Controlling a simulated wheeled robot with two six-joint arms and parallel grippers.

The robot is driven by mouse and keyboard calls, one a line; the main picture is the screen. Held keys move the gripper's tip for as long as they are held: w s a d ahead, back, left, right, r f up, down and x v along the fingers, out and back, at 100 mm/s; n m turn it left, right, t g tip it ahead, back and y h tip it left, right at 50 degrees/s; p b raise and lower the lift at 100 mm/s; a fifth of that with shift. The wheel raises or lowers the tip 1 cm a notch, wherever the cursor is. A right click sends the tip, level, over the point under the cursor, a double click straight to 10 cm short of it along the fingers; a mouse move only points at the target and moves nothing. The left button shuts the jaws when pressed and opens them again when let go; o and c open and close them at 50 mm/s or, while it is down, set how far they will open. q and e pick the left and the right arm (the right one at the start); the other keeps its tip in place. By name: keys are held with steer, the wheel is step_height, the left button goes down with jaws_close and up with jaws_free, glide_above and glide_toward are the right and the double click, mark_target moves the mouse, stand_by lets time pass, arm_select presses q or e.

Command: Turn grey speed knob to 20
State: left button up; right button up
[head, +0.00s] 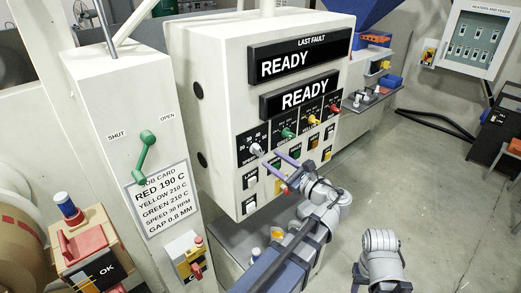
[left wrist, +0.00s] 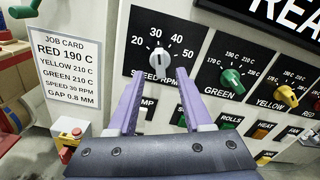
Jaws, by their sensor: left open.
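The grey speed knob (head: 256,149) is on a black dial plate at the left end of the knob row. In the left wrist view the knob (left wrist: 161,60) stands above the words SPEED RPM, with 20, 30, 40 and 50 around it. Its pointer seems to face up, near 30. My left gripper (head: 271,165) is open and empty in front of the panel, just below and right of the knob in the head view. In the left wrist view its fingertips (left wrist: 163,80) lie either side of the knob's lower edge; contact cannot be told. My right gripper is not in view.
Green (left wrist: 232,80), yellow (left wrist: 286,97) and red (head: 333,109) knobs run to the right of the speed dial. Push buttons sit below them. A job card (head: 159,200) and a green shut/open lever (head: 144,152) are on the left.

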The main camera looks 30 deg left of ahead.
mark_target(261, 152)
arm_select(q)
steer(key=x, duration=0.6)
steer(key=shift+w+a, duration=0.15)
steer(key=shift+a, duration=0.25)
jaws_close()
